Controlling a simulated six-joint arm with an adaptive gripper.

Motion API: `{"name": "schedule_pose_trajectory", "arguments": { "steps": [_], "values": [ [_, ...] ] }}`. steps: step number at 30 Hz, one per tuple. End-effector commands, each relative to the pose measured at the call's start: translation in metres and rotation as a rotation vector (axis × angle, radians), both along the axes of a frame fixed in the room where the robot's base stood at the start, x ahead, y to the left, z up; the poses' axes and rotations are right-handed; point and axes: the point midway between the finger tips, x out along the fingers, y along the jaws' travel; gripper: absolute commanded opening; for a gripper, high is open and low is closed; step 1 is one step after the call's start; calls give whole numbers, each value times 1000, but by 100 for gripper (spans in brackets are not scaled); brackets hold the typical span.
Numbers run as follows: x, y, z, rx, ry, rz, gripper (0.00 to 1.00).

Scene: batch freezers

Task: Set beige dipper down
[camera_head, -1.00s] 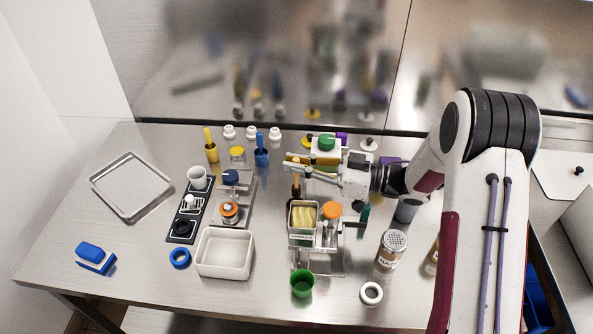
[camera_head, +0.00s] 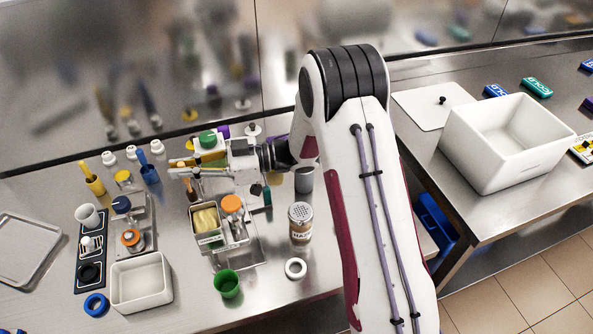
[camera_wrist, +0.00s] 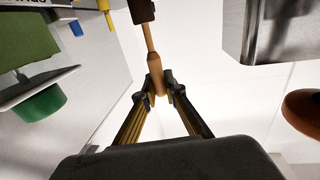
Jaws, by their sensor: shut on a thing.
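My gripper (camera_head: 184,172) is above the left side of the table's middle machine, in the head view. In the wrist view its two fingers (camera_wrist: 157,90) close on the tan handle of the beige dipper (camera_wrist: 153,62). A dark brown part continues beyond the handle at the top of that view. In the head view a small brown part (camera_head: 192,190) shows below the fingers, beside the machine's container of pale yellow contents (camera_head: 206,219). The fingers partly cover the dipper, and I cannot tell whether its lower end touches anything.
A yellow dipper (camera_head: 93,178) and a blue dipper (camera_head: 149,170) stand to the left. An orange-capped jar (camera_head: 232,205) and a green cup (camera_head: 227,284) are close by. A white bin (camera_head: 141,284) is front left. A shaker bottle (camera_head: 300,222) stands right.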

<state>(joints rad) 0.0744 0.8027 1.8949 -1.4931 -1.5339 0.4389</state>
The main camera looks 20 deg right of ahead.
Motion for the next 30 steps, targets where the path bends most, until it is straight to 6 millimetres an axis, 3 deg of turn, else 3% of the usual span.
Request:
{"name": "schedule_pose_trajectory", "arguments": {
  "steps": [8,27,30],
  "values": [
    [0,0,21,-1,-4,0,0],
    [0,0,113,-1,-4,1,0],
    [8,-17,110,1,0,-20,0]
  ]
}}
